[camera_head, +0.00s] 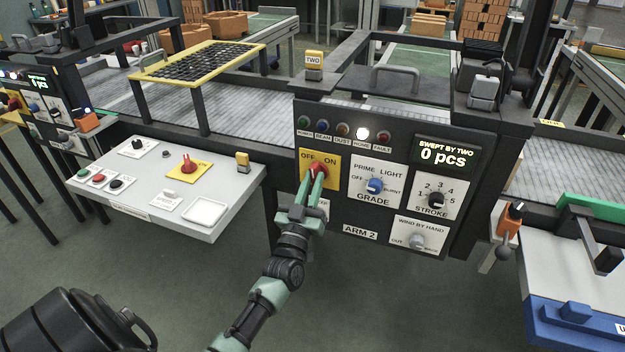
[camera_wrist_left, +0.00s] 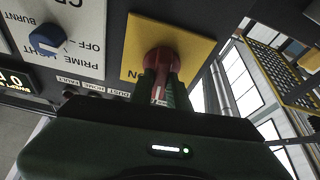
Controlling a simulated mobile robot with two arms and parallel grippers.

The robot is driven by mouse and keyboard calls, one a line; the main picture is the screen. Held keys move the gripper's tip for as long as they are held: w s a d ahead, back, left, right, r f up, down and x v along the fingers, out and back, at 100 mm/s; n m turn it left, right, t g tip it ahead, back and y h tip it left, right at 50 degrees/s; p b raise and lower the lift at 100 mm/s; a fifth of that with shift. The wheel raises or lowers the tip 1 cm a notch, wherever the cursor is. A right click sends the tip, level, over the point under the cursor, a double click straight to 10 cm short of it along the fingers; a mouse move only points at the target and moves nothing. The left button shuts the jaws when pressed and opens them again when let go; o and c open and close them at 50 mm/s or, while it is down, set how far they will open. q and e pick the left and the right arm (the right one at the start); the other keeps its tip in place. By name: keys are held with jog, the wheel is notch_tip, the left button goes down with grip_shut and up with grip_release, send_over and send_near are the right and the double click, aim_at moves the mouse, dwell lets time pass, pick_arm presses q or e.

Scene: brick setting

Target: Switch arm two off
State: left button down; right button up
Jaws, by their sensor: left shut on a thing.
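The arm two panel carries a yellow plate (camera_head: 332,178) marked OFF and ON, with a red rotary switch (camera_head: 319,168) on it. My left gripper (camera_head: 316,186) reaches up from below, its green fingers shut on the red switch. In the left wrist view the switch (camera_wrist_left: 163,62) sits between the two fingertips (camera_wrist_left: 164,88) against the yellow plate (camera_wrist_left: 190,42). ON shows beside it there; OFF is hidden. The fingers cover part of the switch, and I cannot tell exactly which label it points at. My right gripper is not in view.
Beside the switch are the blue GRADE knob (camera_head: 375,185), black STROKE knob (camera_head: 437,200) and grey WIND BY HAND knob (camera_head: 416,240). The HOME lamp (camera_head: 362,135) glows white; the display (camera_head: 445,155) reads 0 pcs. A white console (camera_head: 150,205) with another red switch (camera_head: 188,164) stands left.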

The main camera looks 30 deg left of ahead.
pick_arm(q)
jog(key=n+g+y+p, duration=0.1)
jog(key=n+y, duration=0.1)
jog(key=n, duration=0.3)
jog(key=shift+d+r, duration=0.1)
jog(key=shift+n+g+y+p, duration=0.5)
jog(key=shift+n+p, duration=0.1)
jog(key=shift+n, duration=0.7)
jog(key=shift+n+g+y+p, duration=0.5)
jog(key=shift+n+p, duration=0.05)
jog(key=shift+n, duration=0.75)
jog(key=c, duration=1.4)
grip_release()
jog(key=shift+o, duration=0.2)
jog(key=shift+s, duration=0.1)
jog(key=b+v, duration=0.1)
jog(key=v, duration=0.6)
jog(key=shift+s+d, duration=0.2)
jog(key=shift+s, duration=0.05)
